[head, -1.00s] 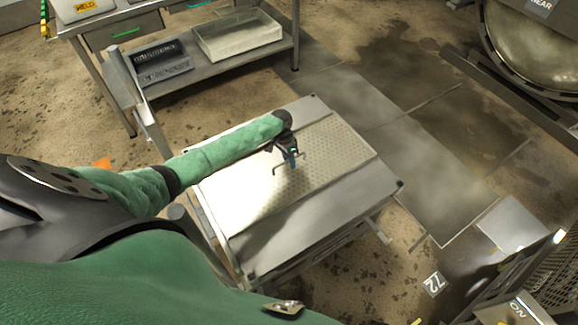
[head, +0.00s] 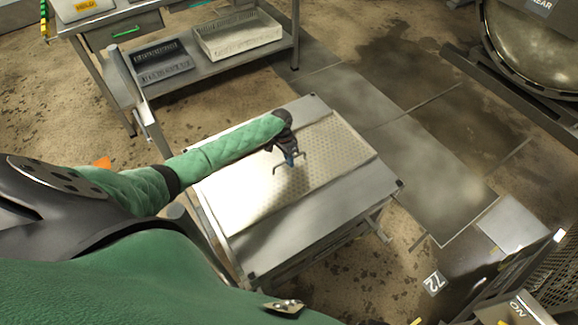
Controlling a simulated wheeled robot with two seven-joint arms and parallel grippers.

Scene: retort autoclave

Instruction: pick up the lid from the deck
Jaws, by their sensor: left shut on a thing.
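The lid (head: 322,165) is a pale perforated metal sheet lying flat on the cart's deck (head: 320,212). A thin wire handle (head: 277,172) stands up near its middle. My left gripper (head: 290,160) comes in from the left in a green sleeve and is over the lid's middle, shut on the handle. Its fingers hide part of the handle. I cannot tell whether the lid touches the deck all around. My right gripper is not in view.
A workbench (head: 190,75) with a lower shelf stands at the back left, holding a pale tray (head: 238,38) and a dark rack (head: 163,62). The round autoclave (head: 540,45) is at the top right. A control panel stands at the lower right.

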